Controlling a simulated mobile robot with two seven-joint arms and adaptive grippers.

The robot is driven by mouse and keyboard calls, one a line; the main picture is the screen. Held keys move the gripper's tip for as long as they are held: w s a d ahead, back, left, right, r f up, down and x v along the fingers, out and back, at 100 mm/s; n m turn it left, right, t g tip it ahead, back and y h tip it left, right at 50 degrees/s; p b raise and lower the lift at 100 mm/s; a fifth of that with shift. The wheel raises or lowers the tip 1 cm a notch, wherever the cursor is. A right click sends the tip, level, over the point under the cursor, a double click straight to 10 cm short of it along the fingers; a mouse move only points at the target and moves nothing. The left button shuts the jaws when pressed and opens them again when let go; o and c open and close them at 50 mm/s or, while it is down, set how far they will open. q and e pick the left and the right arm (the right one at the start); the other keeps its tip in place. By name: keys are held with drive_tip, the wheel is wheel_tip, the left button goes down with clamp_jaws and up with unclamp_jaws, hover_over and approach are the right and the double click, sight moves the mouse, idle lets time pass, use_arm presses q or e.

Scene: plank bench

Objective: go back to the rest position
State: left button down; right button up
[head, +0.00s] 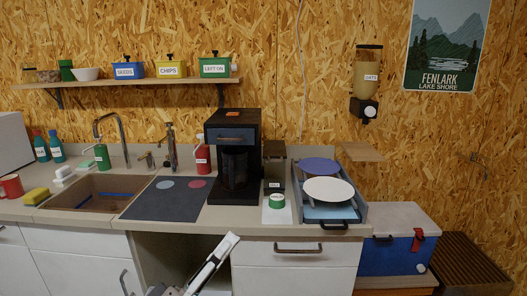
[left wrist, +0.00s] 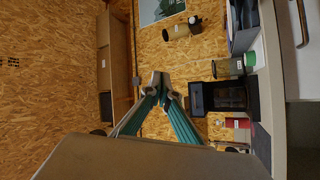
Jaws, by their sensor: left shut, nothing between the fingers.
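My left gripper shows in the left wrist view (left wrist: 160,82). Its two teal fingers come together at the tips, with nothing between them. In the head view, a pale arm part of mine (head: 213,262) reaches up at the bottom, in front of the counter's open bay and beside the white drawer. The fingers cannot be made out clearly there. My right gripper is in neither view.
The counter holds a sink (head: 98,192), a dark mat (head: 168,198), a black coffee machine (head: 232,160), and a rack with plates (head: 328,190). A blue cooler (head: 393,250) stands to the right. A shelf (head: 130,82) with labelled boxes hangs above.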

use_arm(q)
drive_tip(key=s+a+f+m+g+y, duration=0.2)
drive_tip(key=a+f+m+g+y, duration=0.15)
drive_tip(key=f, duration=0.75)
drive_tip(key=s+a+f+m+g+y, duration=0.2)
drive_tip(key=a+f+m+y, duration=0.25)
drive_tip(key=f, duration=0.55)
drive_tip(key=s+a+f+m+g+y, duration=0.1)
drive_tip(key=s+a+f+g+y, duration=0.2)
drive_tip(key=a, duration=0.4)
drive_tip(key=s+a+f+m+g+y, duration=0.1)
drive_tip(key=s+a+f+y, duration=0.35)
drive_tip(key=a, duration=0.35)
drive_tip(key=s+a+f+m+g+y, duration=0.2)
drive_tip(key=s+a+f+y, duration=0.15)
drive_tip(key=a, duration=0.35)
drive_tip(key=w+d+f+n+t+h, duration=0.1)
drive_tip(key=d+f+n+t+h, duration=0.2)
drive_tip(key=d+f+h, duration=0.5)
drive_tip(key=d+f+t, duration=0.1)
drive_tip(key=d+f, duration=0.4)
drive_tip(key=d, duration=0.3)
drive_tip(key=shift+w+d+h, duration=0.15)
drive_tip(key=shift+d+h, duration=0.15)
drive_tip(key=shift+d, duration=0.05)
